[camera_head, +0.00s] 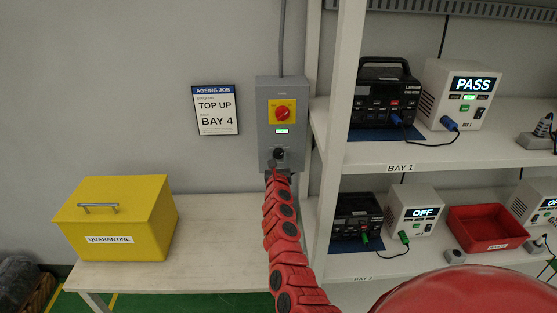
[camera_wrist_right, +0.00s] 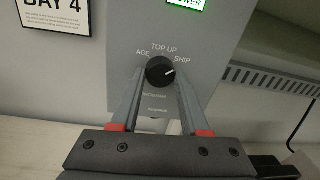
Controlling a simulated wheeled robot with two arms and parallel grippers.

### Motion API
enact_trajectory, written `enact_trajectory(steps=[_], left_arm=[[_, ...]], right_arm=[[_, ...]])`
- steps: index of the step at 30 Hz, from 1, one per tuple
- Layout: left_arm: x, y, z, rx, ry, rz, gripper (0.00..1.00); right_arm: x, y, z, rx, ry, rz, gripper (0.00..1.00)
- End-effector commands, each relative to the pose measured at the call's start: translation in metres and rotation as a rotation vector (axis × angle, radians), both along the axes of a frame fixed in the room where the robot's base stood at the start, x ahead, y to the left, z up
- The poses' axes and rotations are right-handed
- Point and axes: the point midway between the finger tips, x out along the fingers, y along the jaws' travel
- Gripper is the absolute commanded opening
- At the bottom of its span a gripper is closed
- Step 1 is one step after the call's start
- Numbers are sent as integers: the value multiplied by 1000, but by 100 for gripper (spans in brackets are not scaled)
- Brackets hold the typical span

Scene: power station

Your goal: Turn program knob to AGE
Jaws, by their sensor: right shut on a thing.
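The program knob (camera_wrist_right: 160,71) is black and round, on the grey wall panel (camera_head: 264,105). In the right wrist view the labels AGE, TOP UP and SHIP stand around it from left to right. Its white mark points right and slightly up, toward the SHIP side. My right gripper (camera_wrist_right: 161,80) is shut on the knob, one finger on each side of it. In the head view the knob (camera_head: 279,153) is small, and my right arm reaches up to it from below. My left gripper is not in view.
A red switch (camera_head: 282,112) on a yellow plate and a lit display (camera_head: 281,131) sit above the knob. A sign (camera_head: 215,110) reads TOP UP, BAY 4. A yellow QUARANTINE box (camera_head: 118,218) stands on the bench (camera_head: 205,240). Shelves (camera_head: 345,152) with devices stand close right.

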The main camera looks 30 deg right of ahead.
Motion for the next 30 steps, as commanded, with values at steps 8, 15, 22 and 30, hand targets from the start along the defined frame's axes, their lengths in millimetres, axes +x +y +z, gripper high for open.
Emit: enact_trajectory(steps=[8,15,22,30], left_arm=[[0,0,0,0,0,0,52],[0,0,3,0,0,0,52],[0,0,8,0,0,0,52],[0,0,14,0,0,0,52]], right_arm=[[0,0,0,-10,7,-1,0],[0,-1,0,-85,53,-1,0],[0,0,1,-239,146,0,0],[0,-1,1,-457,280,0,0]])
